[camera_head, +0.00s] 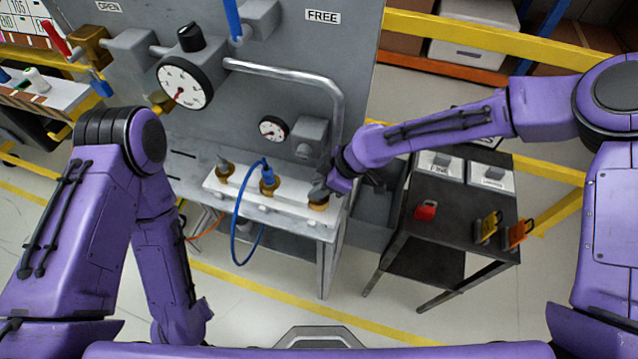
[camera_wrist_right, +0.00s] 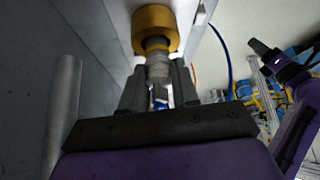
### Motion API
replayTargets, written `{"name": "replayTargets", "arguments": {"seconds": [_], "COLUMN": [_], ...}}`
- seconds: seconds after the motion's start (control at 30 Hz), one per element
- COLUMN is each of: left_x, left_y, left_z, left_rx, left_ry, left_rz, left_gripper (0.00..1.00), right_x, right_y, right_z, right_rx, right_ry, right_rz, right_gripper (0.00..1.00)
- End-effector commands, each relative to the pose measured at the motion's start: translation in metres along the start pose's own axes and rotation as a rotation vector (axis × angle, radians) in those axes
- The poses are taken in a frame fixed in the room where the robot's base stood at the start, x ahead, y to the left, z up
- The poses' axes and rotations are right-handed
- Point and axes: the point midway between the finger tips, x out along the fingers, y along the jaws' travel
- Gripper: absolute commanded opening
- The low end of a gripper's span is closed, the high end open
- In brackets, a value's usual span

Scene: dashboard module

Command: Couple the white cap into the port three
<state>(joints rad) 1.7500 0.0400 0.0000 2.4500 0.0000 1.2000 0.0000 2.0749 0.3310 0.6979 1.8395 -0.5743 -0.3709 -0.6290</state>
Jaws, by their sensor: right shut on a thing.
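A white manifold block (camera_head: 240,197) on the bench carries three brass ports in a row. The rightmost brass port (camera_head: 318,204) has my right gripper (camera_head: 320,190) right at it. In the right wrist view my right gripper (camera_wrist_right: 158,90) is shut on a pale grey-white cylindrical cap (camera_wrist_right: 157,66). The cap lies in line with a brass port (camera_wrist_right: 155,28), its end at a dark opening; I cannot tell how deep it sits. My left arm hangs at the left in the head view, its gripper hidden there; a dark end on a purple arm shows in the right wrist view.
A blue hose (camera_head: 236,225) loops from the middle port (camera_head: 268,184). A grey fitting (camera_head: 225,162) stands on the left port. Gauges and a bent pipe (camera_head: 300,80) are on the panel behind. A dark cart (camera_head: 460,235) with padlocks stands at the right.

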Motion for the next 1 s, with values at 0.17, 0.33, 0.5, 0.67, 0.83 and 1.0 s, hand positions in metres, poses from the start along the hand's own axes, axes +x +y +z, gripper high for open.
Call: {"name": "replayTargets", "arguments": {"seconds": [0.17, 0.33, 0.5, 0.67, 0.83, 1.0], "left_x": [0.0007, 0.0015, 0.0023, 0.0031, 0.0039, 0.0047], "left_y": [0.0000, 0.0001, 0.0002, 0.0003, 0.0004, 0.0004], "left_z": [0.0003, 0.0006, 0.0010, 0.0013, 0.0016, 0.0019], "left_rx": [0.000, 0.000, 0.000, 0.000, 0.000, 0.000], "left_ry": [0.000, 0.000, 0.000, 0.000, 0.000, 0.000], "left_rz": [0.000, 0.000, 0.000, 0.000, 0.000, 0.000], "left_gripper": [0.43, 0.43, 0.43, 0.43, 0.43, 0.43], "right_x": [0.0007, 0.0020, 0.0032, 0.0042, 0.0054, 0.0065], "right_y": [0.0000, 0.0000, 0.0000, 0.0000, 0.0000, 0.0000], "right_z": [0.0003, 0.0011, 0.0019, 0.0026, 0.0033, 0.0041], "right_rx": [0.000, 0.000, 0.000, 0.000, 0.000, 0.000], "right_ry": [0.000, 0.000, 0.000, 0.000, 0.000, 0.000], "right_rz": [0.000, 0.000, 0.000, 0.000, 0.000, 0.000], "right_gripper": [0.00, 0.00, 0.00, 0.00, 0.00, 0.00]}}
